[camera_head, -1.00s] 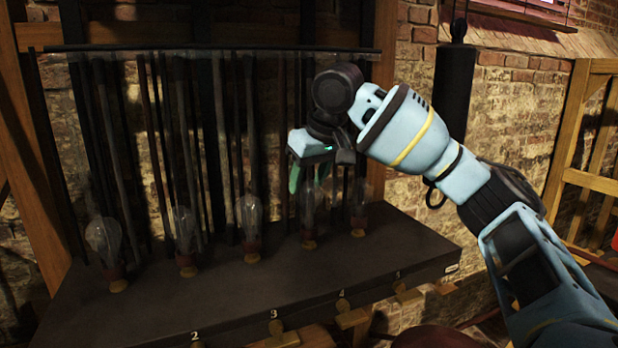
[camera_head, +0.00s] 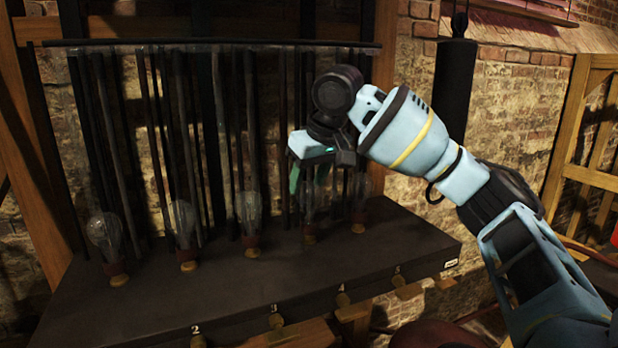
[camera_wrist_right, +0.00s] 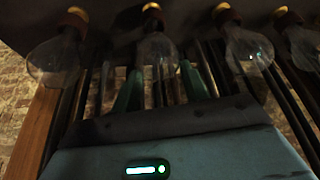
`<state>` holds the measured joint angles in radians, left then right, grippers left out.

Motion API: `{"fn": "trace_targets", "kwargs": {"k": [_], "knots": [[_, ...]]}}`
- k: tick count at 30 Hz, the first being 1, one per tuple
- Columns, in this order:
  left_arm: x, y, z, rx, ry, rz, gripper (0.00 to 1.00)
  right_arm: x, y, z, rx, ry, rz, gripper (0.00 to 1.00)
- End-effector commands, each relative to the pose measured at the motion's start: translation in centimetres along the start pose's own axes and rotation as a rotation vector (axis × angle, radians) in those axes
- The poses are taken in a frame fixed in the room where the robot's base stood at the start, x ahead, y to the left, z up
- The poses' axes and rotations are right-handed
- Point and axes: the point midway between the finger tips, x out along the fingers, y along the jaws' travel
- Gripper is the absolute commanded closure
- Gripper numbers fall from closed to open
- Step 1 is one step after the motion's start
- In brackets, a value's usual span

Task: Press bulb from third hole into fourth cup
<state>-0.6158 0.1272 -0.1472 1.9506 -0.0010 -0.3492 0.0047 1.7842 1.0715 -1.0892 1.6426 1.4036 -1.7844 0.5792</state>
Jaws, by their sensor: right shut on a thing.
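My right gripper (camera_head: 311,192) points down, and its green fingers stand on both sides of the fourth clear bulb. It is shut on that bulb (camera_wrist_right: 156,58), also seen in the head view (camera_head: 311,214). The bulb is upright, its lower end at the fourth brass cup (camera_head: 310,239) on the dark shelf; I cannot tell how firmly it is seated. The wrist view shows this upside down, with the cup (camera_wrist_right: 151,8) at the top. The third bulb (camera_head: 249,212) stands in its cup to the left. My left gripper is not in view.
More upright bulbs stand in a row on the dark shelf (camera_head: 150,305), including the fifth (camera_head: 360,205) close to the right of my gripper. Dark vertical rods hang behind them from a top bar (camera_head: 220,44). A dark cylinder (camera_head: 456,95) hangs at right.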

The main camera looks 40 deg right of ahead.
Motion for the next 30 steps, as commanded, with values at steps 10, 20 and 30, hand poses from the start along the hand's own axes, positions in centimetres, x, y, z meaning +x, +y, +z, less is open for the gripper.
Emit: {"fn": "trace_targets", "kwargs": {"k": [10, 20, 30], "knots": [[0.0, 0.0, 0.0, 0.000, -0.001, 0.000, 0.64, 0.1, 0.0, 0.1, -0.001, 0.000, 0.000, 0.51], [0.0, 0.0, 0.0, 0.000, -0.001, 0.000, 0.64, 0.1, 0.0, 0.1, -0.001, 0.000, 0.000, 0.30], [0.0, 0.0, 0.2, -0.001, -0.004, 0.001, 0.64, -2.3, -0.1, 0.0, -0.001, 0.003, -0.002, 0.30]]}}
